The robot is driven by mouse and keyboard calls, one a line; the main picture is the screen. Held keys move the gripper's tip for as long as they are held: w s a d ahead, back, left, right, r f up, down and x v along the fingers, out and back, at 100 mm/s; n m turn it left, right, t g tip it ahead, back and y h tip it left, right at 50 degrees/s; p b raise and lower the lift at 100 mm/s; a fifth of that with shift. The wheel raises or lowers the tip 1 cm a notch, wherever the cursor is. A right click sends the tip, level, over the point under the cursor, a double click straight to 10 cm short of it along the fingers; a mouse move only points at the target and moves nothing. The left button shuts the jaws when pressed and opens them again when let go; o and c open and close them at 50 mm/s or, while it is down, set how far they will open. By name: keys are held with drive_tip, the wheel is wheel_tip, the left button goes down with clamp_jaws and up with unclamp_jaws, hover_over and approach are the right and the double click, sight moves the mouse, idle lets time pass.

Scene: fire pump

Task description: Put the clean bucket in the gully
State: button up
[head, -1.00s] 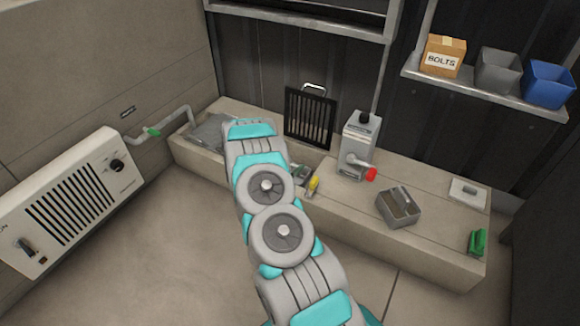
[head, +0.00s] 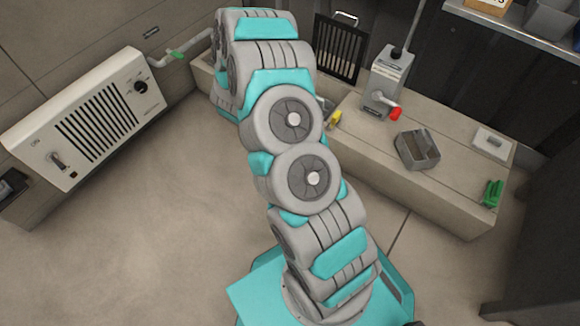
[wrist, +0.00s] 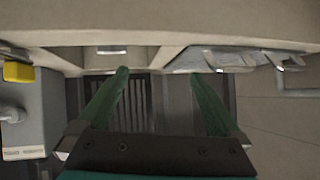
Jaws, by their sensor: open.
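A grey open box with a bar across it (head: 418,149) stands on the ledge, right of the grey pump-like unit; it looks like the bucket. I cannot tell whether it is clean. The gully is mostly hidden behind my arm in the head view; a recess in the pale ledge (wrist: 105,60) shows at the top of the wrist view, possibly part of it. My gripper (wrist: 165,75) is open, with its two green fingers wide apart and nothing seen between them. It is hidden by my arm in the head view.
A barred grate (head: 340,48) stands against the back wall. The grey unit (head: 388,80) has a red knob, and a yellow part (head: 335,118) is beside it. A green object (head: 492,193) and a white plate (head: 491,143) lie at the ledge's right end. A heater (head: 90,120) is at left.

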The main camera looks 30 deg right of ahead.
drive_tip(key=w+a+r+n+t+y, duration=0.1)
drive_tip(key=a+r+n+y, duration=0.15)
drive_tip(key=a+r, duration=0.4)
drive_tip(key=w+a+r+n+y, duration=0.1)
drive_tip(key=w+a+r+y, duration=0.2)
drive_tip(key=a, duration=0.6)
drive_tip(key=s+a+r+n+g+y, duration=0.2)
drive_tip(key=s+a+r+n+y, duration=0.1)
drive_tip(key=s+a+r, duration=0.4)
drive_tip(key=s+a+r+n+g+y, duration=0.1)
drive_tip(key=s+a+r+n+y, duration=0.2)
drive_tip(key=s+a+r, duration=0.5)
drive_tip(key=s+d+r+n+g, duration=0.1)
drive_tip(key=s+d+g, duration=0.1)
drive_tip(key=s, duration=0.9)
drive_tip(key=s+d+r+n+g+h, duration=0.1)
drive_tip(key=s+d, duration=0.3)
drive_tip(key=s, duration=0.7)
drive_tip(key=s+d+r+n+g+h, duration=0.1)
drive_tip(key=s+d+g, duration=0.2)
drive_tip(key=s, duration=0.8)
drive_tip(key=shift+s+g, duration=0.3)
drive_tip(key=shift+s, duration=0.1)
drive_tip(key=shift+d+h, duration=0.15)
drive_tip(key=shift+h, duration=0.1)
